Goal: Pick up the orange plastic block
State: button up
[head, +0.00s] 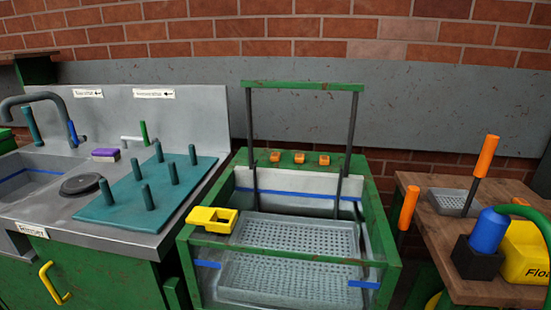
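Three small orange pieces sit in a row on the green back rail of the middle unit: the left piece (275,157), the middle piece (299,158) and the right piece (324,160). They look like blocks or knobs, and I cannot tell which, or whether they are loose. No other separate orange block shows. My gripper is not in view.
A green-framed basin (392,268) holds grey perforated racks. A yellow holder (212,226) sits on its left front corner. A tall upright frame (302,85) rises above it. A teal peg board (130,200) is left. A wooden table (430,237) with orange-handled tools is right.

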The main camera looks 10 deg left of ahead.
aim_at(274, 157)
jog(key=i+j, duration=0.2)
jog(key=j, duration=0.2)
jog(key=i+j, duration=0.15)
jog(key=j, duration=0.25)
jog(key=i+j, duration=0.2)
jog(key=j, duration=0.2)
jog(key=i+j, duration=0.2)
jog(key=j, duration=0.2)
jog(key=i+j, duration=0.15)
jog(key=j, duration=0.3)
jog(key=i+j, duration=0.2)
jog(key=j, duration=0.2)
